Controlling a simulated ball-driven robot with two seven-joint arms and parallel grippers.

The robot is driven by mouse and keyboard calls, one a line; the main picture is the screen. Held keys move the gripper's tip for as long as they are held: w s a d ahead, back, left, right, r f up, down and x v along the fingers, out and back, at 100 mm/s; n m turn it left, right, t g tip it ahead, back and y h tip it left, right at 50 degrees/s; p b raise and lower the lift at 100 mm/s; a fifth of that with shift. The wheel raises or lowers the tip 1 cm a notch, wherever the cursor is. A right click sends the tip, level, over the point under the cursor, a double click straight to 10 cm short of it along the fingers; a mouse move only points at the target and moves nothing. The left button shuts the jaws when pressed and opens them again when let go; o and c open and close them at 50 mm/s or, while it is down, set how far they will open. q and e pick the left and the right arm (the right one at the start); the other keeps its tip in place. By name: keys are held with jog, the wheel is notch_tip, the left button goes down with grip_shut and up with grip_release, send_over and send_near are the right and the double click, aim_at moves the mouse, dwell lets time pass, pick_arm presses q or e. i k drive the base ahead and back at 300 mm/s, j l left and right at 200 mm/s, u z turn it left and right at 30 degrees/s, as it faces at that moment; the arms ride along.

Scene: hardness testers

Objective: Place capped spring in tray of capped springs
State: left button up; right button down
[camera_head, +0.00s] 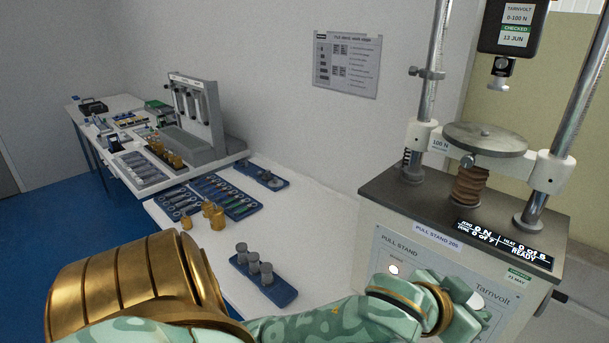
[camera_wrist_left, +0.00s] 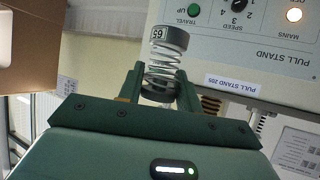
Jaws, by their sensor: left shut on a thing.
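My left gripper (camera_wrist_left: 162,88) is shut on a capped spring (camera_wrist_left: 168,40), with one green finger on each side of it. In the head view my left gripper (camera_head: 465,310) is in front of the pull stand, and the spring is hard to make out there. A blue tray (camera_head: 288,296) with several grey-capped cylinders (camera_head: 253,262), which look like capped springs, lies on the white bench left of the gripper. My right gripper is not in view.
Brass weights (camera_head: 217,218) and a blue tray of small parts (camera_head: 242,209) lie farther back. Bare bench (camera_head: 325,255) lies between tray and stand.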

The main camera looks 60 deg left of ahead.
aim_at(280, 292)
jog(key=u, duration=0.45)
jog(key=l+u, duration=0.15)
jog(key=u, duration=0.3)
jog(key=l+u, duration=0.1)
jog(key=u, duration=0.35)
jog(key=l+u, duration=0.1)
jog(key=u, duration=0.85)
jog(key=i+l, duration=0.1)
jog(key=i, duration=0.2)
jog(key=u, duration=0.05)
